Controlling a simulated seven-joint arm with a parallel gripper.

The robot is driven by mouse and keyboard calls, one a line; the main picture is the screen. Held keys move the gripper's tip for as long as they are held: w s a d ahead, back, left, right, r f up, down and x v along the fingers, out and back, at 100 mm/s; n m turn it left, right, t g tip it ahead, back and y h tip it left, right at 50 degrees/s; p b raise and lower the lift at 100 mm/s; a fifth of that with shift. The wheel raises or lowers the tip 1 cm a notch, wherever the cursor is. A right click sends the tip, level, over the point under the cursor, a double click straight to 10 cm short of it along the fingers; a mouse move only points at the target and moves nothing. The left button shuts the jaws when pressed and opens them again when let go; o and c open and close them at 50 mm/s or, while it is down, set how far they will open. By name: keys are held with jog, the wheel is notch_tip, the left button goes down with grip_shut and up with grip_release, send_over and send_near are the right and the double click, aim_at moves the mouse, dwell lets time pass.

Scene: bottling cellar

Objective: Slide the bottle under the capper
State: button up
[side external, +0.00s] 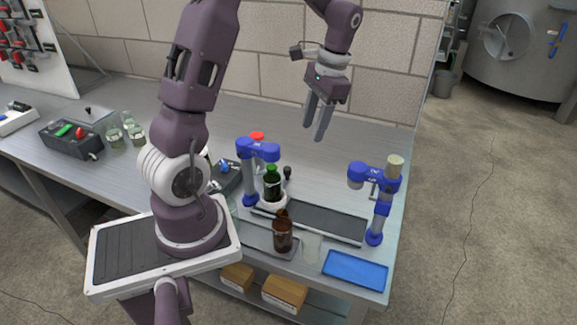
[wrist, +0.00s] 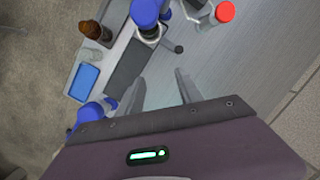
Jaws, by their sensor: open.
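A dark bottle with a green top (side external: 272,184) stands upright on a white round base, beside the left blue stand (side external: 258,150). A brown bottle (side external: 283,237) stands near the front edge and also shows in the wrist view (wrist: 95,30). A second blue stand (side external: 376,180), with a beige cylinder on top, is at the right end of a dark flat track (side external: 325,220). I cannot tell which blue stand is the capper. My gripper (side external: 318,136) is open and empty, raised above the table behind the track. Its fingers (wrist: 162,92) show apart in the wrist view.
A blue tray (side external: 355,271) lies at the front right corner, with a clear glass (side external: 311,247) to its left. A red-capped container (side external: 257,138) stands behind the left blue stand; its cap shows in the wrist view (wrist: 225,12). The tabletop behind the track is clear.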

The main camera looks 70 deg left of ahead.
jog(key=g, duration=0.2)
send_near(288, 168)
jog(key=f, duration=0.1)
jog(key=shift+h, duration=0.4)
jog(key=x, duration=0.5)
jog(key=a+x, duration=0.1)
jog(key=x, duration=0.1)
jog(key=shift+s+f, duration=0.3)
jog(key=shift+s, duration=0.05)
grip_shut()
